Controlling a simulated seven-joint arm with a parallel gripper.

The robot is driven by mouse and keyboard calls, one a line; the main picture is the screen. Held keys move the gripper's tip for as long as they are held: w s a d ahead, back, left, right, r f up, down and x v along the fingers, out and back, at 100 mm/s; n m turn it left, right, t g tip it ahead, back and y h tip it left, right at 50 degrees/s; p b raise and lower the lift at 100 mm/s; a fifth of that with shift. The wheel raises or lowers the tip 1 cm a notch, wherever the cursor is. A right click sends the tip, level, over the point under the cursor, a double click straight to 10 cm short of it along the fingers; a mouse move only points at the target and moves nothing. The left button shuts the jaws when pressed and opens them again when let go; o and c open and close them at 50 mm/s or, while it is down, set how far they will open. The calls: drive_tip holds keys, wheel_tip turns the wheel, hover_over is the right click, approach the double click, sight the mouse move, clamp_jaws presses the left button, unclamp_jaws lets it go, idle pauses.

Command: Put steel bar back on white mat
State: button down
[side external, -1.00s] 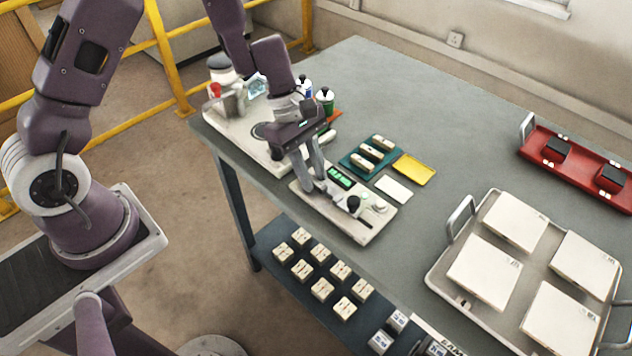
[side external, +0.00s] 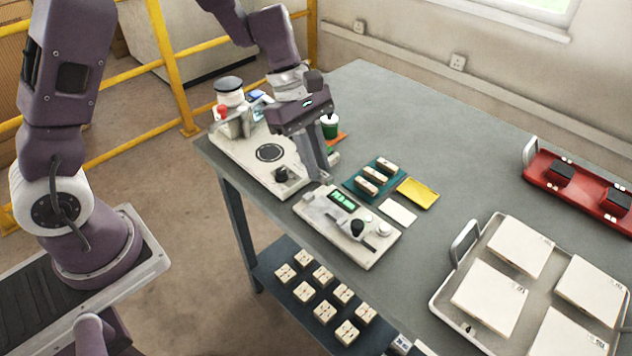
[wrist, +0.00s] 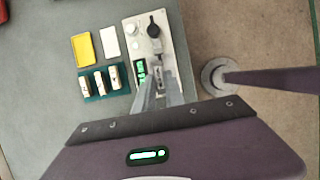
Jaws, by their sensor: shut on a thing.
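My gripper (side external: 325,178) is over the left end of the grey-white tester with a green display (side external: 348,226), its fingertips apparently just above it. In the wrist view my gripper (wrist: 158,78) is shut on a small grey metallic piece (wrist: 158,68), apparently the steel bar. The fingers largely hide the bar, and I cannot make it out in the side view. The white mat (side external: 398,211) lies flat and bare on the grey table, between the tester and a yellow mat (side external: 418,192). The white mat also shows in the wrist view (wrist: 110,42).
A teal mat (side external: 352,184) with several pale bars lies behind the tester. A larger instrument (side external: 250,160) stands at left. A tray (side external: 462,262) of white tiles and a red tray (side external: 585,203) lie right. Bare table (side external: 400,130) lies behind the mats.

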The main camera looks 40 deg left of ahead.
drive_tip(key=w+d, duration=0.4)
drive_tip(key=w, duration=0.2)
hover_over(398, 212)
drive_tip(key=a, duration=0.1)
wheel_tip(398, 212, down, 3)
drive_tip(key=shift+a+f, duration=0.1)
drive_tip(key=shift+f, duration=3.1)
drive_tip(key=shift+f, duration=0.3)
drive_tip(key=c, duration=1.3)
unclamp_jaws()
drive_tip(key=shift+c, duration=0.2)
drive_tip(key=shift+o, duration=0.2)
drive_tip(key=o, duration=0.4)
drive_tip(key=shift+c, duration=0.2)
